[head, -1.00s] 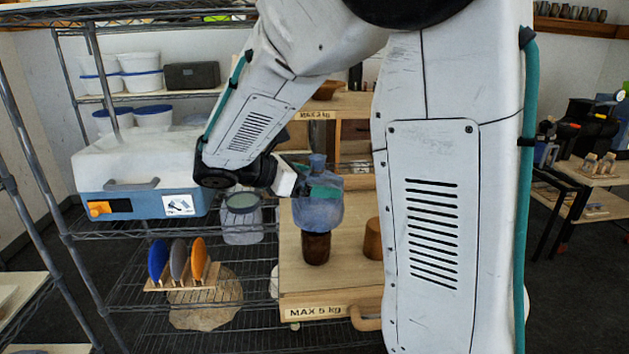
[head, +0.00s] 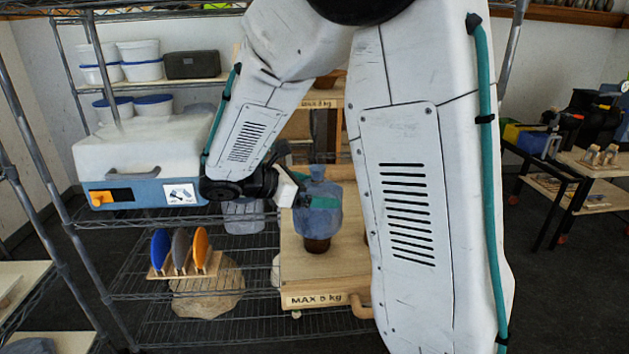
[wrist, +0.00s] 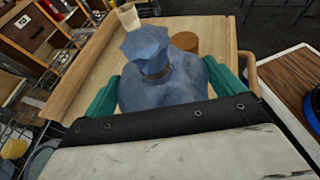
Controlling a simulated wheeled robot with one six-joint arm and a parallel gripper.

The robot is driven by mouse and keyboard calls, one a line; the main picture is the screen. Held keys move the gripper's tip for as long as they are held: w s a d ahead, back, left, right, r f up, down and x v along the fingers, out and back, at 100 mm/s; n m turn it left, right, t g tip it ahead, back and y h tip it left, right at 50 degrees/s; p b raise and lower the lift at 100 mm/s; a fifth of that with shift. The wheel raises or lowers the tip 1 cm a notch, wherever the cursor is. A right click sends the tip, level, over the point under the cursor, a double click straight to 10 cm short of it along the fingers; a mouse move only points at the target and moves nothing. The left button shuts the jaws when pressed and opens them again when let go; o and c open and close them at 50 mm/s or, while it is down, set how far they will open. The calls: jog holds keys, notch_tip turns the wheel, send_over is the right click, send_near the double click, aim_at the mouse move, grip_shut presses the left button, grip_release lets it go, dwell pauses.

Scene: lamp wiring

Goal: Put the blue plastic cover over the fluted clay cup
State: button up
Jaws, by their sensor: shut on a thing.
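The blue plastic cover (head: 319,212) is a translucent, bag-like shape with a narrow knotted neck. My gripper (head: 306,199) is shut on it, with a teal finger on each side in the wrist view, where the cover (wrist: 163,80) fills the middle. A dark brown cup (head: 317,246) stands upright on the wooden cart top. The cover hangs around its upper part, and only the cup's lower part shows below the hem. I cannot make out fluting on it. In the wrist view the cover hides this cup.
The cart (head: 305,272) has a pale wooden top marked "MAX 5 kg". A brown wooden-looking cylinder (wrist: 185,41) and a pale cup (wrist: 128,17) stand on it beyond the cover. A wire shelf with a white-and-blue case (head: 140,165) stands at the left.

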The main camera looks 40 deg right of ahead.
aim_at(296, 213)
jog(key=shift+f, duration=2.95)
jog(key=shift+f, duration=0.4)
jog(key=o, duration=0.6)
jog(key=shift+o, duration=0.2)
jog(key=shift+v, duration=3.95)
jog(key=s+m+y, duration=0.1)
jog(key=s+r+m+y, duration=0.2)
jog(key=s, duration=0.1)
jog(key=shift+s+r+m, duration=0.1)
jog(key=shift+r+m, duration=0.15)
jog(key=shift+m, duration=0.05)
jog(key=s+a+r+m+t+y, duration=0.7)
jog(key=s+r+m+t+y, duration=0.25)
jog(key=m, duration=0.25)
jog(key=s+f+g, duration=0.4)
jog(key=s+g, duration=0.1)
jog(key=s, duration=0.2)
jog(key=shift+s+f, duration=0.35)
